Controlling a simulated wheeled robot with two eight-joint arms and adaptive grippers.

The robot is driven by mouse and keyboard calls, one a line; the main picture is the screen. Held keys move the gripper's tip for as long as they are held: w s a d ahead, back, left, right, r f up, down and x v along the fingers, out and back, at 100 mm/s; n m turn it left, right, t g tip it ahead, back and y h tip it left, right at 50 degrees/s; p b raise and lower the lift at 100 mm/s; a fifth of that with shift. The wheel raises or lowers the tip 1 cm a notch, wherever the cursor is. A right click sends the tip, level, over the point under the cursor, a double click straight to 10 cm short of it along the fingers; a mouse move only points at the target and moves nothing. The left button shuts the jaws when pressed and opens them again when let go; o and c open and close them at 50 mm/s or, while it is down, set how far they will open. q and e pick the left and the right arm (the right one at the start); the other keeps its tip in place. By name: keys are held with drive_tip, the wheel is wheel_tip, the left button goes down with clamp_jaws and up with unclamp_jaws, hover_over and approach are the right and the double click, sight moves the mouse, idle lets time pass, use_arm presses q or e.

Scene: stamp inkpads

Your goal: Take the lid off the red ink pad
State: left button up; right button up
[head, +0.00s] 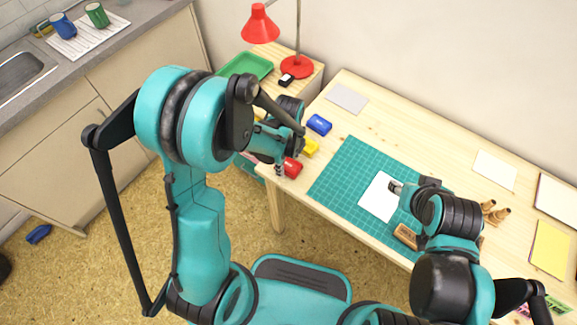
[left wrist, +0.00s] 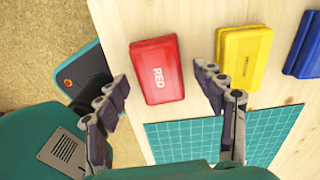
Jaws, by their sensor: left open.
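The red ink pad (head: 292,167) lies near the table's left edge in the head view, partly hidden by my left arm. In the left wrist view it is a red box (left wrist: 157,72) marked "RED", with its lid on. My left gripper (left wrist: 163,90) is open, with one finger to the left of the red pad and the other to its right, near the yellow pad. The fingers do not visibly touch the red pad. My right gripper (head: 396,188) is over the white paper (head: 380,197); its opening is too small to tell.
A yellow ink pad (left wrist: 243,55) and a blue ink pad (head: 319,124) lie beside the red one. A green cutting mat (head: 345,165) covers the table's middle. Wooden stamps (head: 497,212) stand at the right. A red lamp (head: 297,67) stands behind.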

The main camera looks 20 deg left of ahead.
use_arm(q)
drive_tip(key=shift+r, duration=0.1)
drive_tip(key=shift+c, duration=0.9)
drive_tip(key=c, duration=0.7)
drive_tip(key=shift+c, duration=0.2)
